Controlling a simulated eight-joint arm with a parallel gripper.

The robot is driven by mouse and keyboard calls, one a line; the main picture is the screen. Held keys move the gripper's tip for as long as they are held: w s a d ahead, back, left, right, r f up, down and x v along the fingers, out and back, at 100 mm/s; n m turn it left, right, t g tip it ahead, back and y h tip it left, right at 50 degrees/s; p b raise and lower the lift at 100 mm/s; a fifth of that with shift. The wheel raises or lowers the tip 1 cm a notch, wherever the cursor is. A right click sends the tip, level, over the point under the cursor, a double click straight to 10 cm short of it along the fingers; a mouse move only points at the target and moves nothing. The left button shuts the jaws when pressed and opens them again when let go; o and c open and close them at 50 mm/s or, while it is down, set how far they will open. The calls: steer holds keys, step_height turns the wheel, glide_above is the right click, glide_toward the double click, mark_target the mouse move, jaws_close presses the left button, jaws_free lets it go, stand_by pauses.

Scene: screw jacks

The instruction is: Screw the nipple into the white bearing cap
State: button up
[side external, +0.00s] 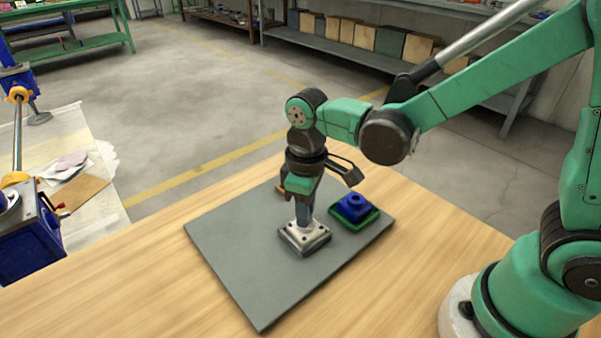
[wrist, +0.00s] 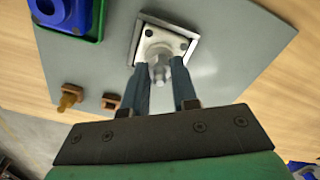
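The white bearing cap (side external: 304,239) is a square, pale metal block with corner holes, lying on the grey mat. It also shows in the wrist view (wrist: 177,41). The nipple is upright at the cap's centre. Its lower end and thread are hidden, so I cannot tell how deep it sits.
A blue block (side external: 355,205) sits in a green tray (side external: 345,224) right of the cap. In the wrist view, a brass nipple (wrist: 68,100) stands in a brown holder, beside another small brown holder (wrist: 111,102). The mat's front (side external: 250,290) is clear.

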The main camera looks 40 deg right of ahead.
jaws_close()
steer(key=m, duration=1)
steer(key=shift+m, duration=0.4)
steer(key=m, duration=0.3)
steer(key=shift+f+m, duration=0.1)
steer(key=shift+m, duration=0.2)
steer(key=m, duration=0.9)
steer(key=shift+m, duration=0.3)
